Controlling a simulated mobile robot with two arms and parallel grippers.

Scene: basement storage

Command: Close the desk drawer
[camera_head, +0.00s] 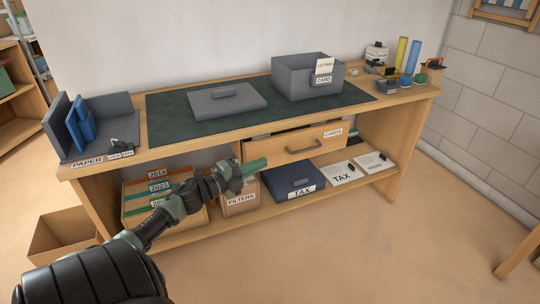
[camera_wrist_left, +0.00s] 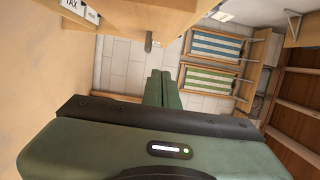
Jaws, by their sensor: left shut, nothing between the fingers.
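The desk drawer (camera_head: 283,147) is a wooden front with a dark bar handle and a "CARDS" label, under the desk top (camera_head: 365,109). It stands partly out, with a dark gap showing above its front. My left gripper (camera_head: 262,163) is green, shut and empty. Its tips appear just left of and below the drawer's front in the head view; I cannot tell whether they touch it. In the left wrist view the shut fingers (camera_wrist_left: 158,84) point toward a dark handle (camera_wrist_left: 148,42) on a wooden surface. My right gripper is not in view.
On the lower shelf stand a box of files (camera_head: 140,205), a "FILTERS" box (camera_head: 240,203) and a blue "TAX" box (camera_head: 290,180). A grey card box (camera_head: 295,84) and its lid (camera_head: 226,102) are on the desk mat. The floor in front is clear.

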